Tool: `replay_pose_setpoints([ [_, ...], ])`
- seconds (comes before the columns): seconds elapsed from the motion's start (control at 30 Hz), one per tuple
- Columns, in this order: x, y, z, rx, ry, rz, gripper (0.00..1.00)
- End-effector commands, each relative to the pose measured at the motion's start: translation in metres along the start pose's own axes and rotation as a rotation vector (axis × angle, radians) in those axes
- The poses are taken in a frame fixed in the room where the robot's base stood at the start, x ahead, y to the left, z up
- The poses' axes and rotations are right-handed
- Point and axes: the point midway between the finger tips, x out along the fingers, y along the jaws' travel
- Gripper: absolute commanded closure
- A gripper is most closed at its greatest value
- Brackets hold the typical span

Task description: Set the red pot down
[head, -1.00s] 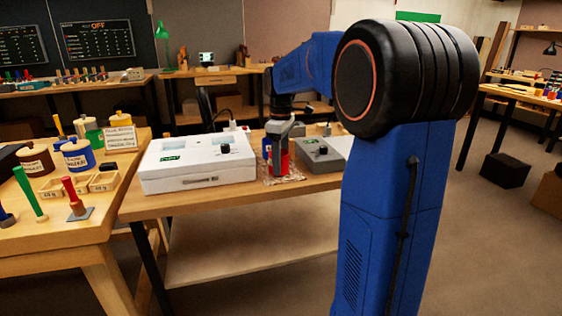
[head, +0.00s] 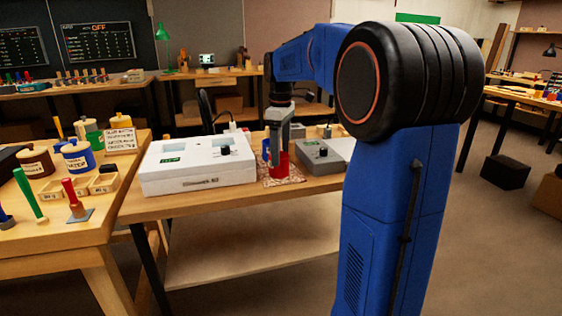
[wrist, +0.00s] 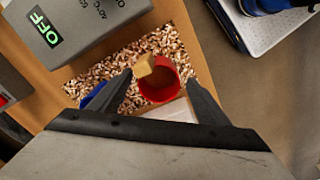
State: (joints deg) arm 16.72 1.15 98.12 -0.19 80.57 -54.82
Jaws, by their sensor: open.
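The red pot (head: 279,165) stands upright on the speckled mat (head: 296,180) on the middle bench. In the wrist view the pot (wrist: 170,91) is seen from above, its round mouth open and its inside brownish. A small tan block-like piece (wrist: 146,64) overlaps its rim; I cannot tell whether it touches. My gripper (head: 279,138) is above the pot. In the wrist view the fingers of my gripper (wrist: 160,77) are spread on either side of the pot, with nothing held between them.
A white box (head: 185,178) stands left of the pot, a grey box (head: 318,160) right of it. A blue thing (wrist: 97,94) is close beside the pot in the wrist view. The left table (head: 105,222) holds jars and tools.

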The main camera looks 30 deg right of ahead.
Motion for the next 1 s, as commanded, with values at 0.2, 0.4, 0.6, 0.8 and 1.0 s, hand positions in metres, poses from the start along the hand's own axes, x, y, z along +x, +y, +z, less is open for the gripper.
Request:
replay_pose_setpoints([
  [0.2, -0.043, 0.001, 0.000, 0.000, 0.001, 0.002, 0.30],
  [0.4, -0.067, 0.001, 0.000, 0.000, 0.001, 0.001, 0.30],
  [0.6, -0.076, 0.000, 0.000, 0.000, 0.000, -0.001, 0.30],
  [0.8, -0.076, -0.009, 0.002, 0.013, 0.005, 0.007, 0.30],
  [1.0, -0.067, -0.058, 0.013, 0.092, 0.040, 0.046, 0.30],
])
